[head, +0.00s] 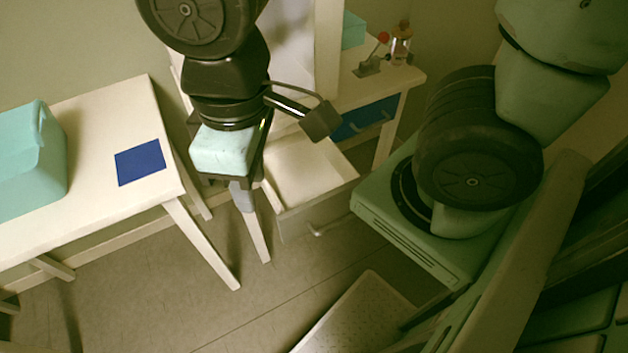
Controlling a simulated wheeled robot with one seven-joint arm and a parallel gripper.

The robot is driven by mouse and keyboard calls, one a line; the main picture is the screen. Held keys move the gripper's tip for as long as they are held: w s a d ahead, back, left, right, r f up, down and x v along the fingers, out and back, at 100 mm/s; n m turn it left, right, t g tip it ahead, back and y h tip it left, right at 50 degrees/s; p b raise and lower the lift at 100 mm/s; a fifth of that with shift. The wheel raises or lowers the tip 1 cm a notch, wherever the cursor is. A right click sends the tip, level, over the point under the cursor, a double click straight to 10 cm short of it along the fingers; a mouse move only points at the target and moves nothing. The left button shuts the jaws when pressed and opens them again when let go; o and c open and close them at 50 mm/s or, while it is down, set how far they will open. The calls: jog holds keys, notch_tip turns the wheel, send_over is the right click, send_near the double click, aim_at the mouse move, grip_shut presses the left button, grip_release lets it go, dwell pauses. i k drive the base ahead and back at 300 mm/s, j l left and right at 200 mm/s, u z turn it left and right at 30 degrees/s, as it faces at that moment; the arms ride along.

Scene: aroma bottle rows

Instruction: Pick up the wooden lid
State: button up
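I cannot make out a wooden lid in the head view. My gripper (243,200) hangs pointing down near the middle left, between the left table and an open drawer (305,180). Its grey fingertip area shows, but the fingers overlap from this angle, so their gap cannot be seen. No held object can be made out. The drawer looks empty in the part that shows; my arm hides its left end.
A pale table (95,110) at left bears a blue square (140,162) and a teal box (30,160). Behind, a desk (385,85) bears a red-topped item (373,55) and a small bottle-like item (401,45). A pale perforated surface (355,318) lies low at centre.

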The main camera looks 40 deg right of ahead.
aim_at(402, 31)
jog(key=i+l+z, duration=0.1)
jog(key=z, duration=1.45)
jog(key=i+l+u, duration=0.4)
jog(key=i+l, duration=0.35)
jog(key=l, duration=0.1)
